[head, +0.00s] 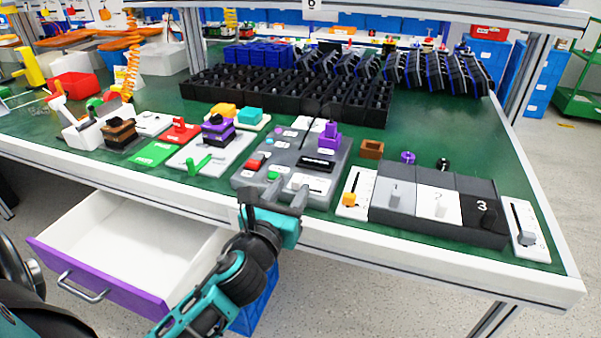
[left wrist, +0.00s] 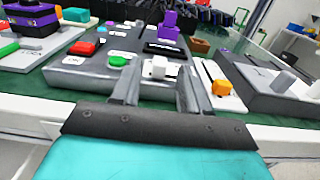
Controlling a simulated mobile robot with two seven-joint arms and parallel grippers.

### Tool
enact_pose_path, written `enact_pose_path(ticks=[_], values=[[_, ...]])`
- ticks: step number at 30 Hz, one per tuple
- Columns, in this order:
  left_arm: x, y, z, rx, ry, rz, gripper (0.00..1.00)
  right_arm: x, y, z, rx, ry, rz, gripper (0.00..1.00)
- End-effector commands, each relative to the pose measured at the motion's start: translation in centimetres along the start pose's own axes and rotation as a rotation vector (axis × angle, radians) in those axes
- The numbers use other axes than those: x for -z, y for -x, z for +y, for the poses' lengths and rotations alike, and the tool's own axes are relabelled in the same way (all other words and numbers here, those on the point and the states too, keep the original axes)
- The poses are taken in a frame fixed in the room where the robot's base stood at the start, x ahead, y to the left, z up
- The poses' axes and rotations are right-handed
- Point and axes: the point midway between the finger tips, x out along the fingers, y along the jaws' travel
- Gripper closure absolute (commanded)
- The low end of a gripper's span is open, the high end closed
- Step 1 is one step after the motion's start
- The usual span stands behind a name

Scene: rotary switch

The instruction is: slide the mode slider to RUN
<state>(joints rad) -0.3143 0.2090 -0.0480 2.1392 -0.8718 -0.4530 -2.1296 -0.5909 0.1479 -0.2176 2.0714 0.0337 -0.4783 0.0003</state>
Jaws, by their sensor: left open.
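A grey control panel (head: 262,158) stands near the table's front edge, and it also shows in the left wrist view (left wrist: 78,76). A white block-shaped knob (left wrist: 159,66) sits on a white plate at the panel's front; its label is too small to read, so I cannot tell whether it is the mode slider. My left gripper (head: 275,190) is open at the panel's front edge. In the left wrist view its fingers (left wrist: 157,82) point toward the white knob, which appears between them. I cannot tell if they touch it. My right gripper is not in view.
The panel also carries a red button (head: 256,161), a green button (head: 273,175) and a purple knob (head: 328,136). To its right are a white strip with an orange slider (head: 348,200) and a numbered switch box (head: 425,230). An open drawer (head: 110,285) juts out at lower left.

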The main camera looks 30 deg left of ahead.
Motion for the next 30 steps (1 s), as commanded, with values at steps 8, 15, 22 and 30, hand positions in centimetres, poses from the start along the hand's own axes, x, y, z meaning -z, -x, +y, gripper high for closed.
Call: enact_pose_path(ticks=[8, 15, 22, 30], values=[[0.1, -4.6, 0.0, -0.001, 0.001, 0.0, 0.55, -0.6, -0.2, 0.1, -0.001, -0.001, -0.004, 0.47], [0.1, -6.3, 0.0, 0.0, 0.001, 0.001, 0.55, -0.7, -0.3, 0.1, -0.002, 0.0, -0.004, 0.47], [0.1, -6.5, 0.0, 0.0, 0.001, 0.002, 0.55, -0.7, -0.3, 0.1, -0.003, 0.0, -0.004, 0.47], [0.1, -6.4, 0.0, 0.0, 0.001, 0.001, 0.74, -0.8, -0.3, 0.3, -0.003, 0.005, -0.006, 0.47]])
